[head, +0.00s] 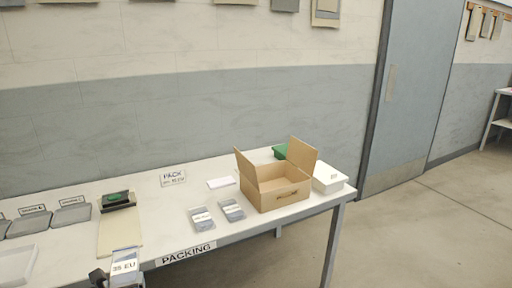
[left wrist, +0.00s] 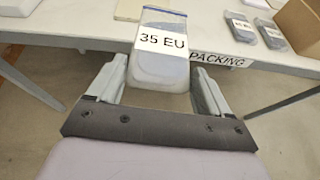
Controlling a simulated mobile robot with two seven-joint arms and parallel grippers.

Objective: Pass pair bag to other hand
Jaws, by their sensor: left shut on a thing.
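The pair bag (head: 126,262), a clear bag with grey contents and a white "35 EU" label, is in my left gripper (head: 118,280) at the bottom of the head view. In the left wrist view the bag (left wrist: 162,62) sits between the two fingers of the left gripper (left wrist: 160,85), which is shut on it. The bag is in front of the table's front edge, with its label facing up. My right gripper is in neither view.
Floor is clear at the right.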

